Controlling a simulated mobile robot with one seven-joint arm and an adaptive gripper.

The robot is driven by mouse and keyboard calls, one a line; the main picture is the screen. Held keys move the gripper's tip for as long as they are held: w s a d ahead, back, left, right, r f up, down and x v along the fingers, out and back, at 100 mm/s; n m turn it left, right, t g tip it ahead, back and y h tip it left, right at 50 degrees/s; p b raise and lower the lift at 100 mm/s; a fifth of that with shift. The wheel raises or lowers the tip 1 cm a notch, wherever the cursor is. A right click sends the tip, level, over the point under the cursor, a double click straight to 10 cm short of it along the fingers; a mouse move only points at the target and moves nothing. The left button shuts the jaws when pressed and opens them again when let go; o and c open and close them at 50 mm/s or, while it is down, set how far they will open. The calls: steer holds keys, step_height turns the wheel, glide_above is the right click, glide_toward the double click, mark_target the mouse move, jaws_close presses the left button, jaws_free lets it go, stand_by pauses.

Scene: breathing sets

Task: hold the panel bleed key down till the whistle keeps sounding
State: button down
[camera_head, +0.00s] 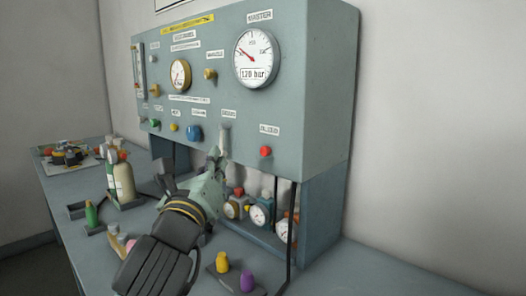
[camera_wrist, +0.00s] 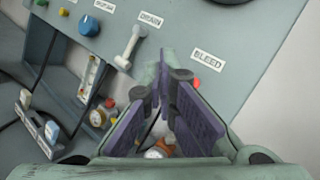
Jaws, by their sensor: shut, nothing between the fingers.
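The red bleed key (camera_head: 265,152) sits on the lower right of the grey-green panel front (camera_head: 215,105), under its label. In the wrist view the key (camera_wrist: 196,82) shows just beyond and right of my fingertips, partly hidden by them. My gripper (camera_head: 217,157) is shut and empty, in front of the panel's lower edge, left of the key in the head view. My gripper in the wrist view (camera_wrist: 164,72) points toward the panel. I cannot tell its gap to the panel; no contact with the key shows.
A white drain lever (camera_wrist: 130,45) is close on the left of my fingertips. A blue knob (camera_head: 194,132) is farther left. Gauged regulators (camera_head: 259,214) stand below the panel. Bottles (camera_head: 122,177) and purple and yellow pieces (camera_head: 247,281) stand on the bench (camera_head: 75,205).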

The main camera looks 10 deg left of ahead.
mark_target(265, 151)
steer(key=w+d+p, duration=0.2)
steer(key=w+d, duration=0.3)
steer(key=w, duration=0.2)
steer(key=shift+w, duration=0.2)
steer(key=shift+w, duration=0.1)
stand_by(1.4)
steer(key=shift+w+d, duration=0.15)
steer(key=shift+w, duration=0.1)
steer(key=shift+w+d+b, duration=0.35)
steer(key=shift+w+d, duration=0.05)
steer(key=shift+w, duration=0.1)
stand_by(4.8)
